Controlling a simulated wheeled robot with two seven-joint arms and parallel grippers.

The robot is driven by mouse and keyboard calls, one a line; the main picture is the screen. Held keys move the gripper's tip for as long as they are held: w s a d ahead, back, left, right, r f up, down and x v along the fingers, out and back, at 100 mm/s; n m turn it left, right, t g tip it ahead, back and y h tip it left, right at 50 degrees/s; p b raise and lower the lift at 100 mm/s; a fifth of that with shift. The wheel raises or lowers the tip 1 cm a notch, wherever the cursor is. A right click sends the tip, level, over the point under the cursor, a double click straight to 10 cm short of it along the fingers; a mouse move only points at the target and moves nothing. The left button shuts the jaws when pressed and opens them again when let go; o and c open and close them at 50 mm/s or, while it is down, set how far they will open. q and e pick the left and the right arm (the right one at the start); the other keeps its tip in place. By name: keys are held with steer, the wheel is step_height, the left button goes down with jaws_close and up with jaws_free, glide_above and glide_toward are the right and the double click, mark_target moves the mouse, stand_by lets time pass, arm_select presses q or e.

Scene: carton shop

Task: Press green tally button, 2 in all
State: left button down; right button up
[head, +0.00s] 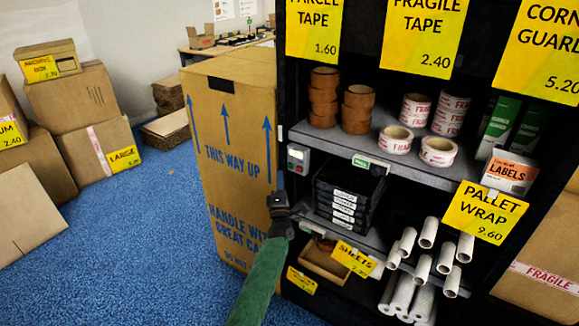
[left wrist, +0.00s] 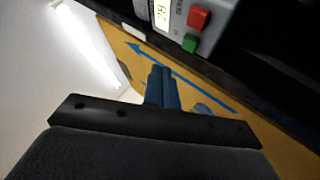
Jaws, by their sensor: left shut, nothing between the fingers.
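The tally counter is a small grey box (head: 298,159) fixed to the left front post of the shelf unit. In the left wrist view it shows a lit display (left wrist: 160,14), a red button (left wrist: 199,18) and a green button (left wrist: 190,43). The display's digits are turned and hard to read. My left gripper (head: 279,183) is just below and left of the counter in the head view. Its blue fingers (left wrist: 161,72) are shut together and empty. In the left wrist view the fingertips are apart from the green button, which lies up and to the right. My right gripper is not in view.
A tall carton (head: 232,150) stands close behind my left gripper. The shelf unit holds tape rolls (head: 397,139), black stacked trays (head: 347,195) and white wrap rolls (head: 421,268). Cartons (head: 92,108) stand at the left. Blue carpet (head: 150,220) is clear between.

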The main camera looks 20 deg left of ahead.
arm_select(q)
steer(key=shift+s+a, duration=0.15)
steer(key=shift+s, duration=0.35)
steer(key=shift+s+a, duration=0.15)
steer(key=shift+s, duration=0.35)
